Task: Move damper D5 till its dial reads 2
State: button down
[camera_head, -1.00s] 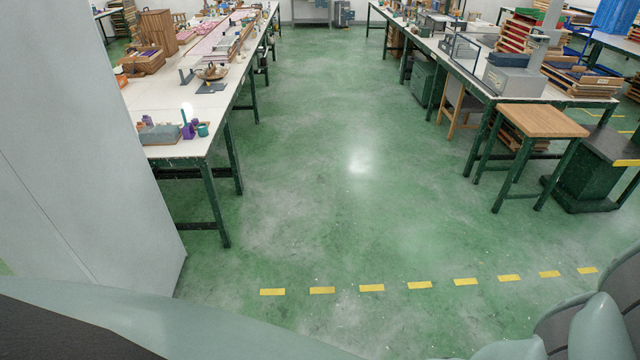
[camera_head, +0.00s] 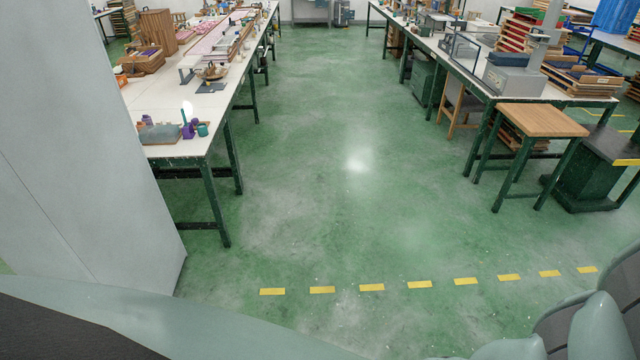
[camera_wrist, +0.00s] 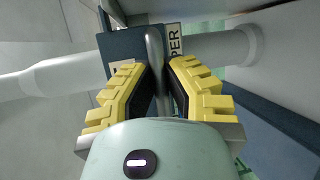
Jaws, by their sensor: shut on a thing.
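In the wrist view my gripper (camera_wrist: 157,78) has its two yellow-padded fingers closed on a grey lever (camera_wrist: 153,42), one finger on each side of it. The lever runs up the picture in front of a dark blue plate (camera_wrist: 113,45). A label (camera_wrist: 174,38) on the plate shows the letters "PER"; the rest is hidden behind the lever and fingers. I cannot make out a dial, its reading or the mark D5. The head view does not show the gripper or the damper.
A white pipe (camera_wrist: 215,47) passes behind the plate and meets a pale wall on the right. In the head view a tall grey panel (camera_head: 80,150) stands at the left. Workbenches (camera_head: 165,95) line both sides, with clear green floor (camera_head: 340,200) between.

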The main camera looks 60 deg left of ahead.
jog(key=w+d, duration=0.1)
jog(key=w, duration=0.2)
jog(key=shift+d, duration=0.35)
jog(key=shift+s, duration=0.1)
jog(key=c, duration=1)
grip_release()
jog(key=v, duration=0.7)
jog(key=shift+a, duration=0.2)
jog(key=shift+s+r, duration=0.1)
